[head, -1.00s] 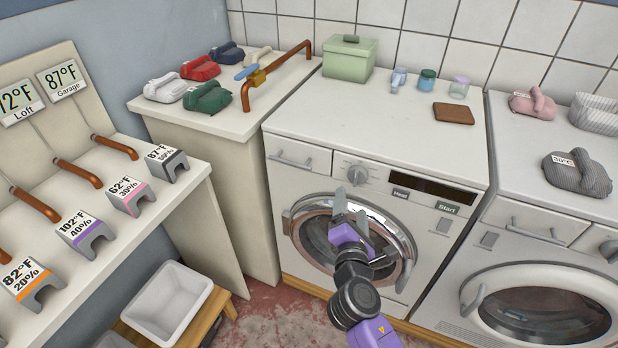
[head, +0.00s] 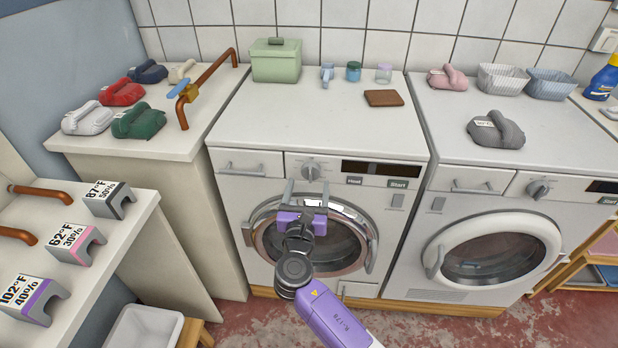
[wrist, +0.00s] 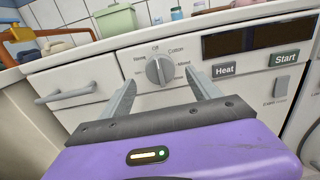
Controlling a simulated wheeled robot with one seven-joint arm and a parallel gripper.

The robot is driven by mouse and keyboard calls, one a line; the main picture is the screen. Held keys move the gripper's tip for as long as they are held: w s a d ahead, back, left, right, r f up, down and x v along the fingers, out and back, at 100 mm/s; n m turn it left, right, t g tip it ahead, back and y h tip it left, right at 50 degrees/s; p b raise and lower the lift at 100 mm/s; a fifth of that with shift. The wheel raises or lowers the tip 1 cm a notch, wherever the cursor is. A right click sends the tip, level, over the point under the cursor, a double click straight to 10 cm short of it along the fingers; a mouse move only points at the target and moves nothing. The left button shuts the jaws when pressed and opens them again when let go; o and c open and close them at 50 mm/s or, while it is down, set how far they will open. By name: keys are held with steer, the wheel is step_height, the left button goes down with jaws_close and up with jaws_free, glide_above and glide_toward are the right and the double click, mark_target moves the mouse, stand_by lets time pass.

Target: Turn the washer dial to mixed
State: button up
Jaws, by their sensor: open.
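The washer dial (head: 310,171) is a round grey knob on the front panel of the left white machine (head: 310,125). The dial also shows in the wrist view (wrist: 159,70), with its grip bar nearly upright, towards the label that seems to read Off at the top. Cotton is at the upper right and a label that looks like Mixed is at the right. My gripper (head: 307,190) is open and empty in front of the washer, just below the dial in the head view. In the wrist view the fingers (wrist: 160,84) stand either side of the dial, apart from it.
Heat (wrist: 223,70) and Start (wrist: 285,58) buttons sit right of the dial, under a dark display. A drawer handle (wrist: 68,95) is at its left. A second machine (head: 490,240) stands at the right. A green box (head: 276,62) and jars stand on the washer top.

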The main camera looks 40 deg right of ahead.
mark_target(310, 177)
steer(key=shift+x, duration=2)
steer(key=c, duration=1.4)
steer(key=shift+o, duration=0.2)
